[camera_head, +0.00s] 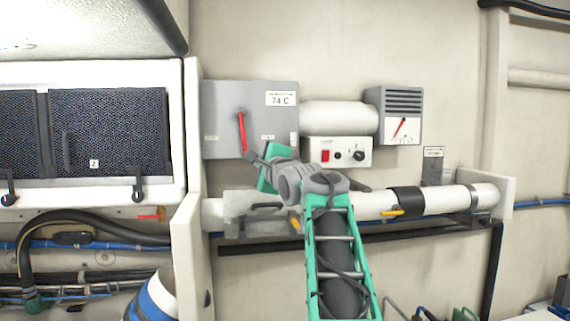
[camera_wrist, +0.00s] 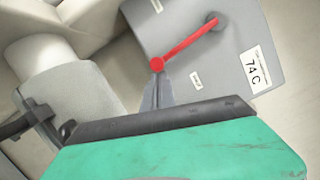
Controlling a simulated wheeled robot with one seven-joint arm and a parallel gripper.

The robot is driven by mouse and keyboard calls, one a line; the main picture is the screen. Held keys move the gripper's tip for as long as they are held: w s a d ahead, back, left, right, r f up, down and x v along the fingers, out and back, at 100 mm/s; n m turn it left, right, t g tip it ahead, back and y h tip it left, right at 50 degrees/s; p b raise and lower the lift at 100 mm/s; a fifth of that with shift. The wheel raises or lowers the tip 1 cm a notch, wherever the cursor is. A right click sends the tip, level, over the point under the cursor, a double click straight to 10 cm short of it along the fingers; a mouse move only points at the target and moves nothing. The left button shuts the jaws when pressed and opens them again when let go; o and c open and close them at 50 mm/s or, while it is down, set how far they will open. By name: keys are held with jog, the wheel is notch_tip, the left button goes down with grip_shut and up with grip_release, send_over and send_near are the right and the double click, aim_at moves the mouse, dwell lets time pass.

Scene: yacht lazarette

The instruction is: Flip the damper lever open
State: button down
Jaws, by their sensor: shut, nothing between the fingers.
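The damper lever (camera_head: 242,131) is a thin red bar with a round red knob at its free end. It hangs almost straight down from a pivot on a grey panel box (camera_head: 222,120) labelled 74 C. My gripper (camera_head: 252,156) is shut and empty, with its tips close to the knob at the lower right. In the wrist view the lever (camera_wrist: 186,43) runs from its grey pivot to the knob, and the narrow fingertips of my gripper (camera_wrist: 157,92) reach the knob's edge. I cannot tell whether they touch. Small labels on the box are unreadable.
A white control box (camera_head: 338,152) with a red switch and a gauge box (camera_head: 400,116) are right of the panel. A white pipe (camera_head: 440,198) runs below, with a yellow-handled valve (camera_head: 392,212). A white cabinet (camera_head: 186,120) stands close on the left.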

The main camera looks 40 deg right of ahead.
jog(key=shift+w+a+f+m+b, duration=0.2)
jog(key=shift+a+m+b, duration=0.05)
jog(key=shift+a+m, duration=0.3)
jog(key=shift+w+a+f+m+b, duration=0.15)
jog(key=shift+w+a+m+b, duration=0.1)
jog(key=shift+a+m, duration=0.25)
jog(key=a+m, duration=0.1)
jog(key=w+a+m+b, duration=0.1)
jog(key=a+m+h, duration=0.1)
jog(key=shift+w+a+r+t, duration=0.15)
jog(key=shift+w+a+t, duration=0.15)
jog(key=shift+w+t, duration=0.1)
jog(key=shift+w+a+r+b, duration=0.1)
jog(key=shift+w+a+r, duration=0.15)
jog(key=shift+a, duration=0.25)
jog(key=shift+w+a+r+b, duration=0.15)
jog(key=shift+w+a+r, duration=0.05)
jog(key=shift+a, duration=0.3)
jog(key=shift+w+a+r+b, duration=0.1)
jog(key=shift+w+a+r, duration=0.15)
jog(key=shift+a, duration=0.25)
jog(key=shift+s+a+r, duration=0.1)
